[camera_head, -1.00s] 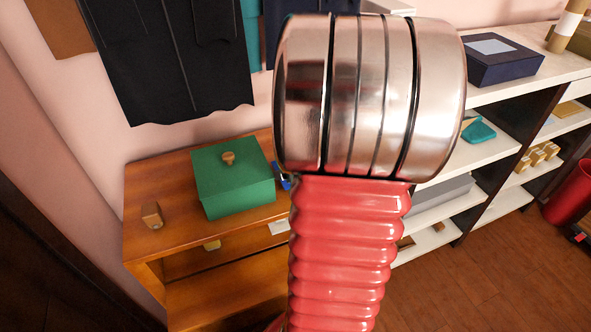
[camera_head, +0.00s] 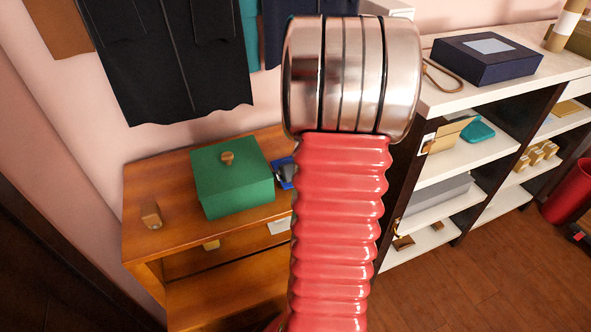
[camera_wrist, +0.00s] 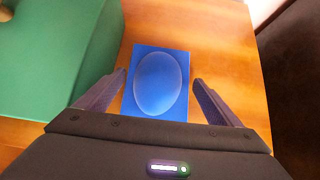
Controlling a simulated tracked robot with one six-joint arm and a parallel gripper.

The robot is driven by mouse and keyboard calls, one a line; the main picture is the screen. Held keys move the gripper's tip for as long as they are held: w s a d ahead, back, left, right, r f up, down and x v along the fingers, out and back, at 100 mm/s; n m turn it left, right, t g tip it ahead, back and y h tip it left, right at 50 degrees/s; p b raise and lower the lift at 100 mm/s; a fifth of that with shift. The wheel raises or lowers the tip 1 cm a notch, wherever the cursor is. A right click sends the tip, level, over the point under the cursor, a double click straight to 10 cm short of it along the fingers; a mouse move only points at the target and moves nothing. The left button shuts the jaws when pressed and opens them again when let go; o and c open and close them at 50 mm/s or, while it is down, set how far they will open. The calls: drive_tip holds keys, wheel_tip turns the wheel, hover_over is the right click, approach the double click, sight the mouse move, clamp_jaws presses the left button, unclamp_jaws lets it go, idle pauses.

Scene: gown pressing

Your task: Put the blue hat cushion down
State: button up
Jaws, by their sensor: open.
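The blue hat cushion (camera_wrist: 157,112), a flat blue block with a paler oval on top, lies on the orange-brown wooden table (camera_wrist: 222,50) in the wrist view. My gripper (camera_wrist: 160,79) is open, with one dark finger on each side of the cushion and a visible gap at both sides. In the head view the blue cushion (camera_head: 286,184) shows only in part, right of the green box (camera_head: 232,187). My red arm with its silver joint hides the rest, and a dark piece covers part of the cushion there.
The green box with a wooden knob stands close left of the cushion. A small wooden block (camera_head: 151,214) sits at the table's left. White shelves (camera_head: 460,161) with a navy box (camera_head: 487,59) stand to the right. Dark garments (camera_head: 180,60) hang above the table.

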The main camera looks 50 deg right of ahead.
drive_tip(key=shift+c, duration=0.4)
drive_tip(key=c, duration=0.8)
drive_tip(key=shift+r, duration=0.1)
drive_tip(key=shift+c, duration=0.2)
wheel_tip(320, 180, up, 18)
idle(1.0)
drive_tip(key=shift+f, duration=0.2)
